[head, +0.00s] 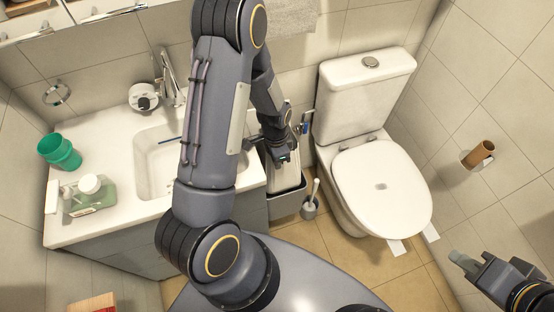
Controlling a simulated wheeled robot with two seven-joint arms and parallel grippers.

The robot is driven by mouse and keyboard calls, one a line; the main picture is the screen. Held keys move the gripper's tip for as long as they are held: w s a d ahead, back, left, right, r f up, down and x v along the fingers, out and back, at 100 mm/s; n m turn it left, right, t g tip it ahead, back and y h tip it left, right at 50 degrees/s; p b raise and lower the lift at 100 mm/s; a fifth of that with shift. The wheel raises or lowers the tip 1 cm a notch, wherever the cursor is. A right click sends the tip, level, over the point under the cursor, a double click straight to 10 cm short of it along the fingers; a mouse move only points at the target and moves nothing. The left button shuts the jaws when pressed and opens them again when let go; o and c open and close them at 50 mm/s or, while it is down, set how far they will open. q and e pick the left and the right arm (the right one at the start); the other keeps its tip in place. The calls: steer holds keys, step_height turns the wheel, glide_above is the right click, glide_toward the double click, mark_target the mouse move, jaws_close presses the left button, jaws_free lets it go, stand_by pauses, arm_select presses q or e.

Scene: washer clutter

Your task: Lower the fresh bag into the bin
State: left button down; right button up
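A narrow grey bin (286,206) stands on the floor between the vanity and the toilet. A white sheet-like surface, which looks like the bag (289,178), shows at the bin's top, directly below my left gripper (284,159). My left gripper points down over the bin. Its fingers are small and dark here, and I cannot tell whether they are closed on the bag. How deep the bag sits in the bin is partly hidden by the gripper. My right gripper (463,260) is at the lower right, away from the bin; its finger gap is unclear.
The toilet (380,185) stands right of the bin, with a toilet brush (311,205) between them. A cardboard roll (480,153) hangs on the right wall.

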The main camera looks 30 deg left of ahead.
arm_select(q)
steer(key=shift+f, duration=0.45)
steer(key=c, duration=1.9)
jaws_free()
steer(key=shift+r, duration=0.15)
steer(key=o, duration=0.3)
steer(key=shift+o, duration=0.5)
steer(key=o, duration=0.3)
steer(key=shift+r, duration=0.1)
steer(key=shift+r+p, duration=2.25)
steer(key=shift+r, duration=1.2)
